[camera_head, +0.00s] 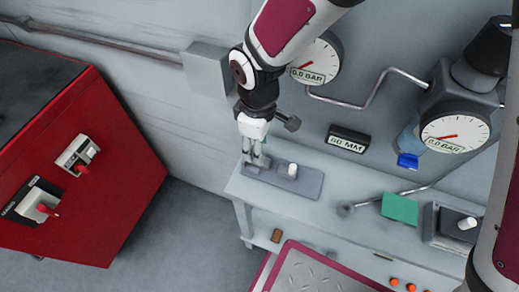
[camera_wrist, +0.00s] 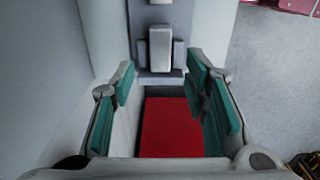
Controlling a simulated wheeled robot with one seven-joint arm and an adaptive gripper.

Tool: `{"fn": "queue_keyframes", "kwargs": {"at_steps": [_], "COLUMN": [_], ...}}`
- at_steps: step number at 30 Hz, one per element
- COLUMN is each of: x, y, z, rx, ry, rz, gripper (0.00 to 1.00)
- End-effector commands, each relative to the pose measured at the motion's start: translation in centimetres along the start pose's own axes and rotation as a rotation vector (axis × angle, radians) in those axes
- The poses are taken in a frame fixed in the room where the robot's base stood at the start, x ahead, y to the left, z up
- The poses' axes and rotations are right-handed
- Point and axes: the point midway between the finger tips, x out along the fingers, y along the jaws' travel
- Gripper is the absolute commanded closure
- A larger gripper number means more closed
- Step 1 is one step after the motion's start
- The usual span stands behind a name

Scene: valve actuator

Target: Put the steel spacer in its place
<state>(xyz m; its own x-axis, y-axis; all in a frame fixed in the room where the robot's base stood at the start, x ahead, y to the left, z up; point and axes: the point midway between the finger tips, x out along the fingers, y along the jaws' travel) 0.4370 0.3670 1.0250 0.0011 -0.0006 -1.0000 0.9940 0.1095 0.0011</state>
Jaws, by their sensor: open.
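My gripper (camera_head: 256,158) points down over the left end of a grey plate (camera_head: 310,182) on the wall bench. Its fingers are apart, with green pads, in the wrist view (camera_wrist: 165,105). A red flat surface (camera_wrist: 170,128) shows between and below the fingers; whether they touch it I cannot tell. A pale upright piece (camera_head: 288,171) stands on the plate, right of my gripper. A pale block (camera_wrist: 160,48) stands ahead of the fingers in the wrist view, probably the same piece. I cannot tell for sure which thing is the steel spacer.
A green block (camera_head: 400,209) and a grey box with a white knob (camera_head: 462,225) are to the right on the bench. A red cabinet (camera_head: 85,165) stands left, with open floor between.

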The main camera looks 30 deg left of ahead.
Motion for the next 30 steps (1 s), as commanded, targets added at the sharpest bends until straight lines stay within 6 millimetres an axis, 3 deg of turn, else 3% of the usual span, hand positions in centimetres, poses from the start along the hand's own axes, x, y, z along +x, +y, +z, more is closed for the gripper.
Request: {"fn": "queue_keyframes", "kwargs": {"at_steps": [6,12,18,30], "x": [-4.6,-7.3,-8.3,-8.3], "y": [0.2,0.1,0.0,-0.1], "z": [-0.1,0.0,0.0,0.0], "rx": [0.0,0.0,-0.002,-0.002], "ry": [0.004,0.002,0.0,0.0], "rz": [0.004,0.001,0.0,0.0], "gripper": [0.59,0.59,0.59,0.59]}}
